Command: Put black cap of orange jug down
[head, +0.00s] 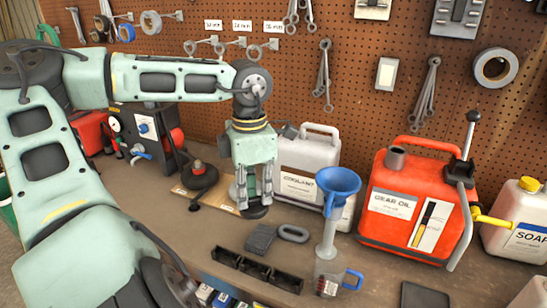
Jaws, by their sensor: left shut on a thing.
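The orange jug (380,225), labelled gear oil, stands upright at the right of the workbench. Its neck (396,157) on top shows no cap on it. My left gripper (255,192) points down over the bench, left of the jug and in front of the white coolant jug. It is shut on the round black cap (257,211), which shows below the fingertips. The cap is at or just above the bench top; I cannot tell whether it touches. My right gripper is not in view.
A blue funnel (337,182) stands between my left gripper and the orange jug. A white coolant jug (310,155) is behind. A grey block (260,239), a grey ring (293,233) and a black tray (256,270) lie in front. A soap jug (518,225) stands right.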

